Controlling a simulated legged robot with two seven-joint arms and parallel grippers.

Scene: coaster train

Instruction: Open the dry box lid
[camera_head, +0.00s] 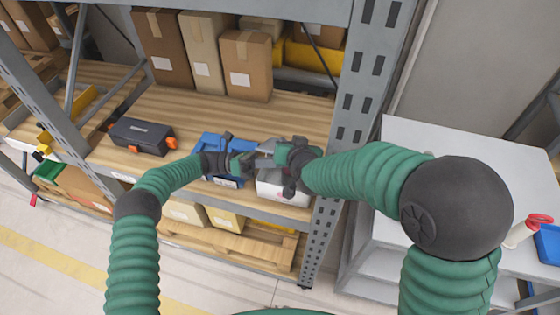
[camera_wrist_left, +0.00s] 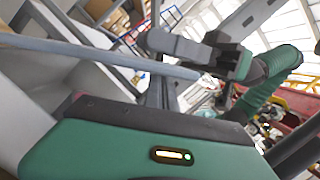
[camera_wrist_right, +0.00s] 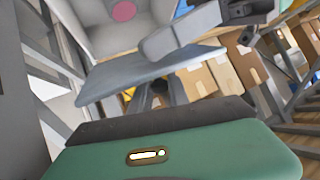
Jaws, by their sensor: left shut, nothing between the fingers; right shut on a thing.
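The dry box (camera_head: 270,190) is a white box at the right front of the wooden shelf, partly hidden by my arms. Its grey lid (camera_wrist_right: 145,72) shows as a tilted plate in the right wrist view, raised off the box. In the left wrist view the lid (camera_wrist_left: 95,52) shows edge-on as a thin bar. My right gripper (camera_head: 278,155) is above the box and shut on the lid; the grip itself is mostly hidden. My left gripper (camera_head: 248,163) is shut and empty, close to the lid on its left. Whether it touches the lid is unclear.
A blue bin (camera_head: 207,143) stands just left of the dry box. A black toolbox (camera_head: 140,137) with orange latches is farther left. Cardboard boxes (camera_head: 246,65) stand behind. A metal upright (camera_head: 357,85) rises close to my right arm. The shelf behind the toolbox is clear.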

